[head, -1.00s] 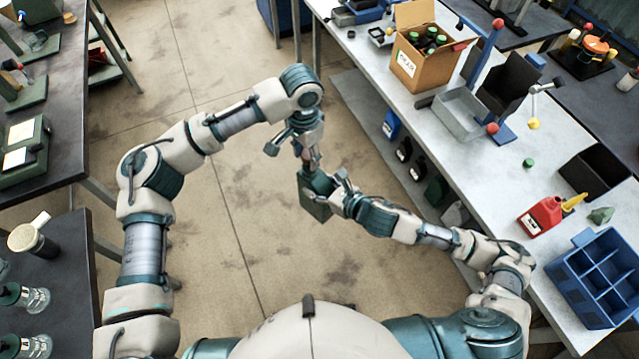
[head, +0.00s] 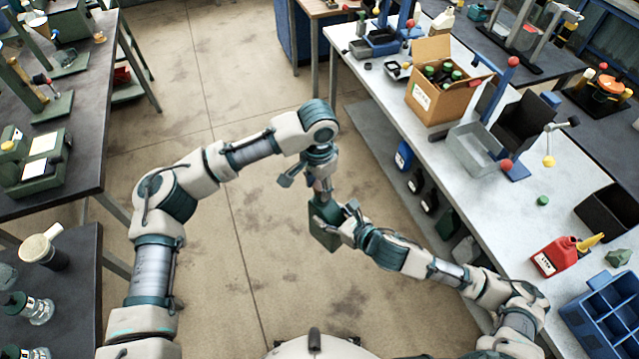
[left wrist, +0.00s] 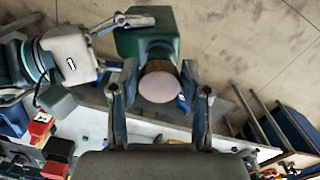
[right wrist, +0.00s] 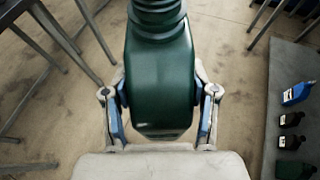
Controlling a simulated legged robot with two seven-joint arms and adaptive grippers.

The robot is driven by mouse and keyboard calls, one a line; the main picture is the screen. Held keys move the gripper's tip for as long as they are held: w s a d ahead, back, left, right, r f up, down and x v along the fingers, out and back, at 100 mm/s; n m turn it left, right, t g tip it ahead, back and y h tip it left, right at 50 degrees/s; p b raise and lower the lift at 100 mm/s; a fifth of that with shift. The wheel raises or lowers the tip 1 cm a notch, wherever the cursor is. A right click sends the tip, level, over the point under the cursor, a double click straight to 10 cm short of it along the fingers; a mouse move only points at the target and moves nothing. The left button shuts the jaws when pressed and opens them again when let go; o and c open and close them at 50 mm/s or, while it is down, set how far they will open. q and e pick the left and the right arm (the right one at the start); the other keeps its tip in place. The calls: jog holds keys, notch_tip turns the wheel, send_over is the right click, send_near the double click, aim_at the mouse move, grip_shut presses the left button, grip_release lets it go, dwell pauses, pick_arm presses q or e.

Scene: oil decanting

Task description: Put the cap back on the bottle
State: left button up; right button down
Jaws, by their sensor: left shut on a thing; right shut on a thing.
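My left gripper (head: 322,186) points down over the mouth of the green bottle (head: 326,234) and is shut on a brown, round, cap-like piece. The piece shows flat face on between the fingers in the left wrist view (left wrist: 158,82), over the bottle's top. I cannot tell if it is seated on the neck. My right gripper (head: 345,224) is shut on the bottle's body and holds it in the air over the floor. In the right wrist view the bottle (right wrist: 158,85) fills the space between the fingers.
The white bench (head: 490,200) on the right carries a small green cap (head: 543,200), a red can (head: 553,257), a blue crate (head: 605,312) and a cardboard box (head: 446,95) of bottles. Dark tables stand left. The floor around the held bottle is clear.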

pick_arm(q)
jog(key=shift+f, duration=0.7)
jog(key=shift+f, duration=0.6)
